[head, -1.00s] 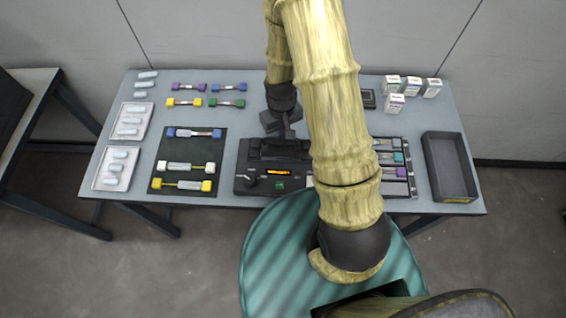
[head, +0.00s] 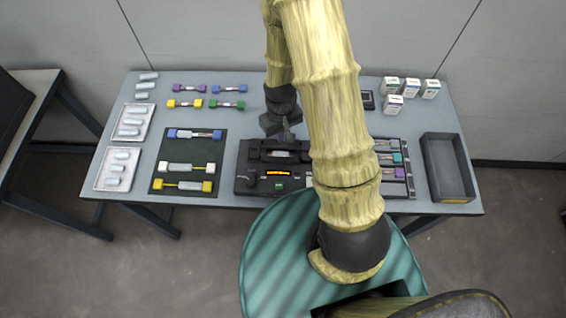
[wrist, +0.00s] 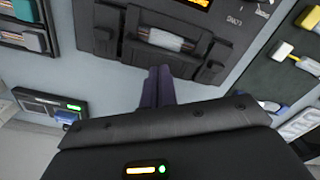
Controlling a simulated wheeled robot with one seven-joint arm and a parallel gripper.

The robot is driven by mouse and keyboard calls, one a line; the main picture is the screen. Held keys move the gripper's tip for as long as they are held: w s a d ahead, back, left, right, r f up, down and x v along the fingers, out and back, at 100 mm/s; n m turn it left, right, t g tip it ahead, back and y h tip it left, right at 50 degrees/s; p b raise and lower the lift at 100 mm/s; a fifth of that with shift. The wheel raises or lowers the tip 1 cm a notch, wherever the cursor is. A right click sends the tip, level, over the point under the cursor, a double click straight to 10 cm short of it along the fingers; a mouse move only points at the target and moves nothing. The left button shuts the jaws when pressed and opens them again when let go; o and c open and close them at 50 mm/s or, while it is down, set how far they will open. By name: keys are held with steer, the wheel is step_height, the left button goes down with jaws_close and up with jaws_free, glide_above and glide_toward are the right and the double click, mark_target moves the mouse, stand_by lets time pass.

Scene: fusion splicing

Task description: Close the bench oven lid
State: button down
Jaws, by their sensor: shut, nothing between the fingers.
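The dark bench unit (head: 256,181) with an orange-lit display stands at the front middle of the table. I take it as the oven. Its rear slot, with a pale cylinder (head: 279,154) in it, also shows in the wrist view (wrist: 165,39), between dark blocks. The lid's position cannot be told clearly. My gripper (head: 286,134) is just behind the unit's rear edge. In the wrist view its shut, empty fingers (wrist: 159,73) point at that edge beside the slot. Whether they touch it cannot be told. My arm hides the unit's right end in the head view.
A dark mat (head: 185,147) with several capped pieces lies left of the unit. A rack with coloured pieces (head: 397,173) is to its right, then an empty dark tray (head: 430,165). A small device with a green light (wrist: 50,106) and white boxes (head: 393,104) stand behind.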

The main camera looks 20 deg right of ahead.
step_height(320, 180, up, 6)
steer(key=w+p, duration=0.1)
steer(key=p, duration=0.3)
steer(key=shift+d+p, duration=0.15)
steer(key=shift+p, duration=0.15)
stand_by(0.4)
steer(key=s+d+r+m+t, duration=0.1)
steer(key=s+r, duration=0.3)
steer(key=r, duration=0.4)
steer(key=s+d+r+m+t, duration=0.1)
steer(key=s+r, duration=0.3)
steer(key=r, duration=0.5)
steer(key=shift+r+t, duration=0.3)
stand_by(0.6)
